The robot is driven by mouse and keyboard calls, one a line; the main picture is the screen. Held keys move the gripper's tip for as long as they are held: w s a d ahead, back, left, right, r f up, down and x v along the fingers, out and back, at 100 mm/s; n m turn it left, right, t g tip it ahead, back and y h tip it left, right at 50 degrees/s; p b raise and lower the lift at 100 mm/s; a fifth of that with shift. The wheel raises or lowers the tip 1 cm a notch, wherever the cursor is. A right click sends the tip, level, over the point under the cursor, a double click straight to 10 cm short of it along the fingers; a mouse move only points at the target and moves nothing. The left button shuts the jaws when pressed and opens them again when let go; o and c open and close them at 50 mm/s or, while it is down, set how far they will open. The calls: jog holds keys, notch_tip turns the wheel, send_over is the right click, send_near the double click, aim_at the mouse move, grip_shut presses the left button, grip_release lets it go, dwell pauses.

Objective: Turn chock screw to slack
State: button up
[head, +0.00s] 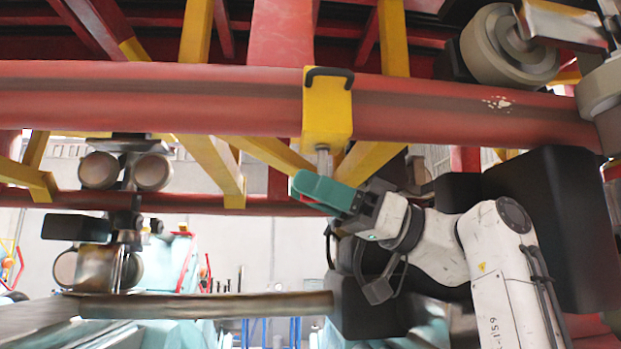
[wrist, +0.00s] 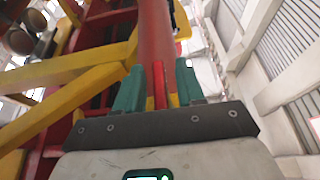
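The chock (head: 327,108) is a yellow block with a black handle on top, set on the thick red rail in the head view. Its metal screw shaft (head: 323,160) hangs below it. My gripper (head: 312,186) has teal fingers and is just under the shaft; it hides the screw's lower end. In the wrist view my gripper (wrist: 159,70) is open, one finger on each side of a narrow red bar (wrist: 159,88), with visible gaps on both sides. The bar may be the screw's handle; I cannot tell for sure. Some yellow shows behind it.
The red rail (head: 180,100) crosses above my gripper. Yellow struts (head: 215,165) slant down near it on the left. Grey wheels (head: 505,48) are at the upper right. A wheel assembly (head: 125,172) hangs at the left.

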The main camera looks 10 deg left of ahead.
jog(key=shift+s+a+r, duration=0.1)
jog(key=shift+a, duration=0.2)
jog(key=shift+c, duration=0.4)
grip_shut()
